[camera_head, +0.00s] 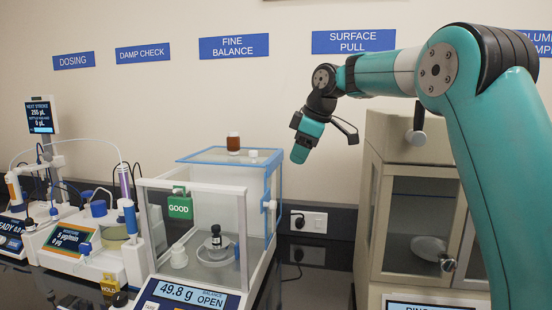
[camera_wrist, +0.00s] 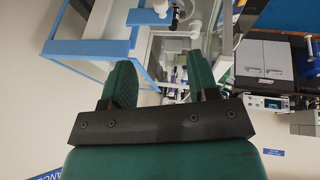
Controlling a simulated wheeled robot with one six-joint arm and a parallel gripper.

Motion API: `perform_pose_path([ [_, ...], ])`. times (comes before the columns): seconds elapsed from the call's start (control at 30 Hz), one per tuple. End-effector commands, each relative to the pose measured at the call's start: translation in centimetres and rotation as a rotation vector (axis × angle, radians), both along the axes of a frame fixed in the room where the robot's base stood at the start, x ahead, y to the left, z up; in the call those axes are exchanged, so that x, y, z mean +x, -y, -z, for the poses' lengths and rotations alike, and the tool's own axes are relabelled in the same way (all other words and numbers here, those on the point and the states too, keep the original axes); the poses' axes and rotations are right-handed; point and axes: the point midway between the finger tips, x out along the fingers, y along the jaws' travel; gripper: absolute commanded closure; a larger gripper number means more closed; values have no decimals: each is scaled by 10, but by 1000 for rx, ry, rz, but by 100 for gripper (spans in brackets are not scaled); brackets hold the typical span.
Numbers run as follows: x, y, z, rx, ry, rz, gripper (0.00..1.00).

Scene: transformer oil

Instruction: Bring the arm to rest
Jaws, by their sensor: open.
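My teal arm (camera_head: 484,130) reaches in from the right in the head view and bends down at the wrist. The fingertips are small and partly hidden in the head view.
The fine balance (camera_head: 195,302) reads 49.8 g and OPEN, with a small dark bottle (camera_head: 216,237) inside. A glass-fronted cabinet (camera_head: 372,215) stands to the right. The damp-check unit (camera_head: 72,238) is at left.

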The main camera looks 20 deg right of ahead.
Motion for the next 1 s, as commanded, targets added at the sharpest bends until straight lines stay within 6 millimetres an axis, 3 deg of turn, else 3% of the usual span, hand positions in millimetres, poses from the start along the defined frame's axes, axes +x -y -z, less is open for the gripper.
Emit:
perform_pose_path([
  [0.2,-4,-7,1,8,-7,2,45],
  [0.27,-13,-18,3,22,-20,6,45],
  [0.37,-39,-51,9,64,-60,23,45],
  [0.5,-102,-106,28,137,-152,67,45],
  [0.7,-212,-162,67,209,-300,147,45],
  [0.9,-314,-183,110,236,-426,227,45],
  [1.0,-346,-185,125,238,-467,255,45],
])
